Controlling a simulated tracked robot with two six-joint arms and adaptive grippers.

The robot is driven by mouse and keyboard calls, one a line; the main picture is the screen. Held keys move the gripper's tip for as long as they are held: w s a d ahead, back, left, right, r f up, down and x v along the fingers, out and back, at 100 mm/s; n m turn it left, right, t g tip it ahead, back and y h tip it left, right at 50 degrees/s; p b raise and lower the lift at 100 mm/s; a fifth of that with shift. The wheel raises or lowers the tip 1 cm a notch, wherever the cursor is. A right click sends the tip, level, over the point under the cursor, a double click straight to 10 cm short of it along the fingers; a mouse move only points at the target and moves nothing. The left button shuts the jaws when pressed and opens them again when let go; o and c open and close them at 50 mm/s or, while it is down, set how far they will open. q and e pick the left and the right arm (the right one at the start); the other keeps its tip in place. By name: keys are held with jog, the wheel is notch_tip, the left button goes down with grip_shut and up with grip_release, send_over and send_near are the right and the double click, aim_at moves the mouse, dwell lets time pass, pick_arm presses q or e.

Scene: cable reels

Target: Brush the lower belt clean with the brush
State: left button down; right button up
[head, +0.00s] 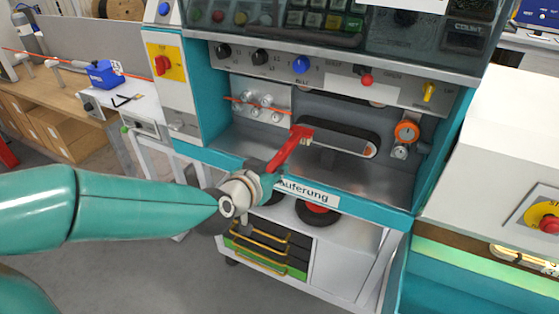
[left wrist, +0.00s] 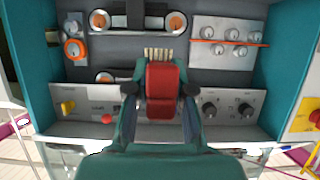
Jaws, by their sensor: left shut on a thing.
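My left gripper (head: 267,178) is shut on the red brush (head: 287,151) and holds it up inside the teal machine's recess. In the left wrist view the red brush (left wrist: 160,88) sits between the fingers of my left gripper (left wrist: 160,92), with its pale bristles (left wrist: 158,54) pointing away. The lower belt (head: 345,134) is a dark loop with orange-rimmed rollers. The brush head is at its left end in the head view. The lower belt also shows at the top of the left wrist view (left wrist: 141,20). I cannot tell whether the bristles touch it. My right gripper is not in view.
An upper belt (head: 345,91) lies just above, partly hidden. An orange-rimmed dial (head: 406,131) is at right, and a roller plate with an orange cable (head: 262,103) at left. The knob panel (head: 330,75) overhangs the recess. The metal floor (head: 350,178) has free room.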

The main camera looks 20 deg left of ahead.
pick_arm(q)
jog(key=s+b, duration=0.1)
jog(key=s, duration=0.7)
jog(key=shift+a, duration=0.15)
jog(key=shift+w, duration=0.1)
dwell(0.6)
